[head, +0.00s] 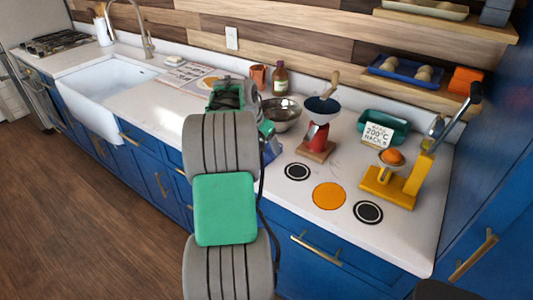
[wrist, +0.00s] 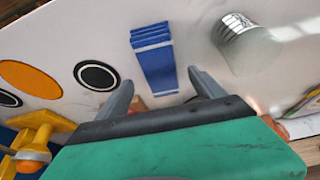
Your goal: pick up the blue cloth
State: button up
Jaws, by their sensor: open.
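The blue cloth (wrist: 155,62) is a folded strip with pale stripes, lying on the white counter in the wrist view. A small blue patch that looks like it (head: 272,151) shows beside my arm in the head view; the rest is hidden. My gripper (wrist: 160,78) is open and empty. In the wrist view its two grey fingers appear on either side of the cloth's lower part. I cannot tell how far above the cloth they are. In the head view my arm hides most of the gripper.
A glass jar (wrist: 248,48) stands close to the cloth in the wrist view. A steel bowl (head: 281,114), a red mill (head: 318,138) and a yellow juicer (head: 390,185) stand on the counter. Flat round discs, one an orange disc (head: 329,196), lie in front. A sink (head: 105,90) is at left.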

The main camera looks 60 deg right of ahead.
aim_at(266, 150)
jog(key=p+x, duration=0.1)
jog(key=x, duration=0.3)
jog(key=shift+f, duration=0.15)
jog(key=shift+a, duration=0.1)
jog(key=shift+c, duration=0.2)
jog(key=c, duration=1.4)
